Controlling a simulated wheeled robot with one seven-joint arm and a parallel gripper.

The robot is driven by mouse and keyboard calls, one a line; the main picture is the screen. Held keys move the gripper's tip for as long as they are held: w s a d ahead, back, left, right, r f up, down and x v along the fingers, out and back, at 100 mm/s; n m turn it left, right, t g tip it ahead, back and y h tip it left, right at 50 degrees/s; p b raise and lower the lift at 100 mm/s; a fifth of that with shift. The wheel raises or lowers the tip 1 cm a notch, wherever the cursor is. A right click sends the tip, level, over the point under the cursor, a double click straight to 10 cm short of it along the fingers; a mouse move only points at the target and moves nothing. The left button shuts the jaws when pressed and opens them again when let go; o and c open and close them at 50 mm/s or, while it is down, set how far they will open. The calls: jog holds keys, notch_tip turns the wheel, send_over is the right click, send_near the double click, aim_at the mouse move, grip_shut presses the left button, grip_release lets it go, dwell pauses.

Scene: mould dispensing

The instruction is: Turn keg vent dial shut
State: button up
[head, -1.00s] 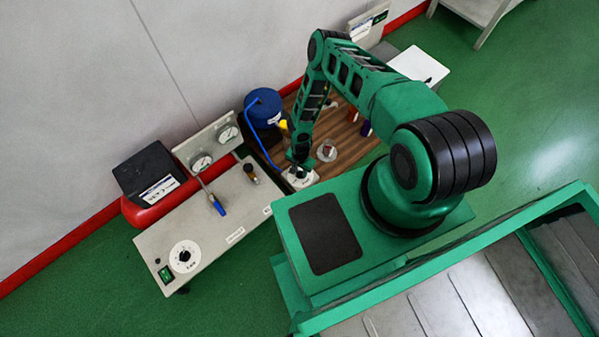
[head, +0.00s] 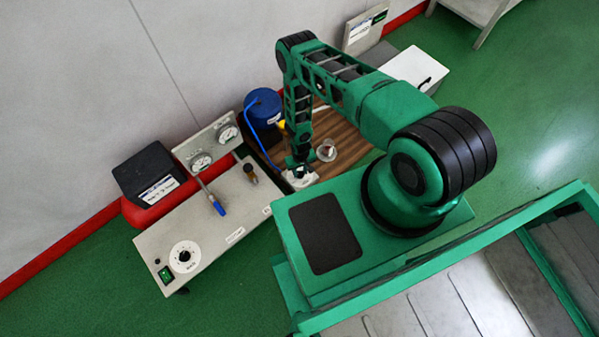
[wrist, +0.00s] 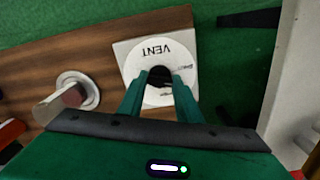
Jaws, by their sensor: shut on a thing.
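The vent dial is a white disc (wrist: 150,47) marked VENT on a pale square plate (wrist: 122,50), with a dark knob (wrist: 160,73) at its middle. In the head view the vent dial (head: 304,181) shows at the near edge of the wooden board, partly hidden by my arm. My gripper (wrist: 159,84) is shut on the dark knob, one green finger on each side. The knob is partly covered by the fingers. The blue keg (head: 263,106) stands on the board behind my gripper, with a blue hose running down from it.
A clear cup with a dark red thing in it (head: 326,150) stands on the wooden board (head: 352,143), close to my arm. A grey panel (head: 207,235) with gauges, a blue-handled valve (head: 217,206) and another white dial (head: 185,256) lies to the left.

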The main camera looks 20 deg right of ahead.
aim_at(300, 173)
jog(key=n, duration=0.5)
jog(key=shift+w+n, duration=0.1)
jog(key=shift+n, duration=0.2)
dwell(0.4)
jog(key=o, duration=1)
jog(key=shift+o, duration=0.2)
jog(key=shift+r, duration=0.1)
notch_tip(300, 173, up, 11)
jog(key=shift+f, duration=0.2)
